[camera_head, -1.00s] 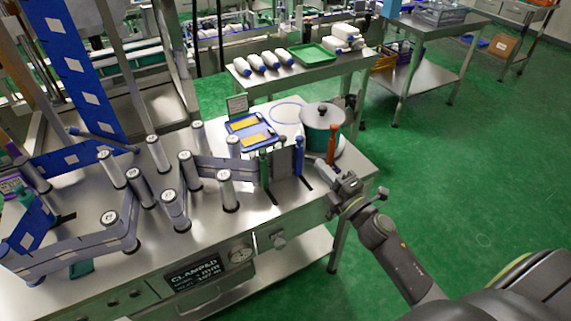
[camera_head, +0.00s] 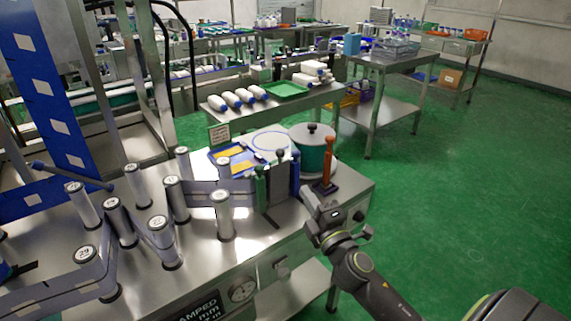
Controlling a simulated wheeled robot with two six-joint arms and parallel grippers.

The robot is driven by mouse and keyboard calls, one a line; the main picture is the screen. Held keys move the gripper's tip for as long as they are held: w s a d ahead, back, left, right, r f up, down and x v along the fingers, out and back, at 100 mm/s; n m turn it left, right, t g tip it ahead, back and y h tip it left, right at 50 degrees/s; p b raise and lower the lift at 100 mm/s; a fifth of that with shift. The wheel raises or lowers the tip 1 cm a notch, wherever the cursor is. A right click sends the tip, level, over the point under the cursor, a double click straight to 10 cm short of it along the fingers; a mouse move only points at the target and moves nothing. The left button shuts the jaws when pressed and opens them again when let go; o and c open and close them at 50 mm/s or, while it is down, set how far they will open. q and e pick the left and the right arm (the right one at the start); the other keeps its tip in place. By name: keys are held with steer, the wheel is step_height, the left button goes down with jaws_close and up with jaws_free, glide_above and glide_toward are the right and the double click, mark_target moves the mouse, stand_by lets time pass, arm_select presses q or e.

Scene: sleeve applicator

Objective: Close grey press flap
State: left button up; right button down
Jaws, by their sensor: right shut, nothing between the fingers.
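The grey press flap (camera_head: 279,184) is an upright grey plate with a dark knob on top. It stands between a green post (camera_head: 261,188) and a blue post (camera_head: 295,175) near the right part of the steel machine table. My right gripper (camera_head: 311,207) is shut and empty, at the right of the flap and apart from it, near the table's front edge. Whether it touches the table cannot be told. My left gripper is out of view.
An orange-handled tool (camera_head: 328,162) stands on a dark base just behind my right gripper. Behind are a lidded green pot (camera_head: 312,150) and a blue tray (camera_head: 232,158). Several grey rollers (camera_head: 225,215) stand at the left. Green floor at the right is free.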

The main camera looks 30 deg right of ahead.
mark_target(282, 156)
steer(key=p+x, duration=0.2)
steer(key=x, duration=0.7)
steer(key=shift+w+r, duration=0.25)
steer(key=shift+w, duration=0.8)
